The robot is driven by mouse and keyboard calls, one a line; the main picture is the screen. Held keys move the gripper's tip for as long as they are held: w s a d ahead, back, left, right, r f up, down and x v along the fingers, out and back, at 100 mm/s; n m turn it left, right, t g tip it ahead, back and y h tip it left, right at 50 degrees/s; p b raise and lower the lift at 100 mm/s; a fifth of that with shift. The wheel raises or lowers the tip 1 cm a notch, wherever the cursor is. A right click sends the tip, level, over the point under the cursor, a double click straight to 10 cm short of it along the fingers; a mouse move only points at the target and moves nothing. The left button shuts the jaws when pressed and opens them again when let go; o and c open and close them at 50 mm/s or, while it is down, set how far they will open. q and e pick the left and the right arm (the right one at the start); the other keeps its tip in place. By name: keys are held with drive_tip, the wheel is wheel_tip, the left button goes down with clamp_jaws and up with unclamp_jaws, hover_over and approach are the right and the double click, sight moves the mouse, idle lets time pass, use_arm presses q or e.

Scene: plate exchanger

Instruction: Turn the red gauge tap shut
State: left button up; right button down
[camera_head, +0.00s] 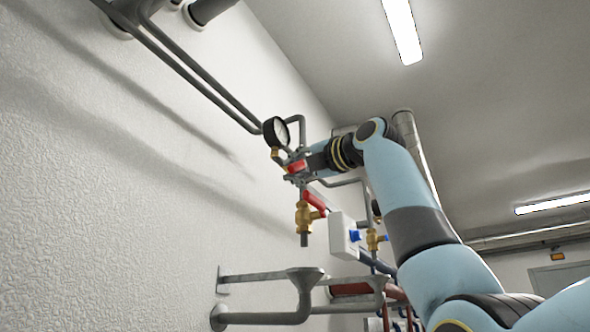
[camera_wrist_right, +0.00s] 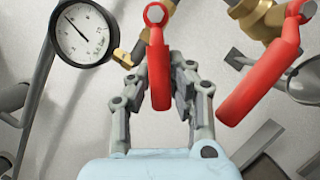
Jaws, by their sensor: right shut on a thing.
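The red gauge tap's lever (camera_wrist_right: 159,75) hangs down between the two fingers of my right gripper (camera_wrist_right: 162,68) in the wrist view. The gripper is shut on it, with a finger on each side. In the head view the red lever (camera_head: 297,166) shows as a small patch at my right gripper (camera_head: 294,172), just below the round gauge. The white-faced pressure gauge (camera_wrist_right: 84,34) is to the left of the lever in the wrist view, and it shows dark-rimmed in the head view (camera_head: 276,132). My left gripper is out of view.
A second red lever (camera_wrist_right: 255,85) on a brass valve hangs close to the right of my gripper; the brass valve (camera_head: 304,217) is below in the head view. A white box (camera_head: 343,236), a grey funnel pipe (camera_head: 304,290) and wall pipes are nearby.

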drive_tip(key=shift+s+r, duration=0.1)
drive_tip(key=shift+r, duration=0.05)
drive_tip(key=c, duration=1.2)
unclamp_jaws()
drive_tip(key=shift+d, duration=0.1)
drive_tip(key=v, duration=1.2)
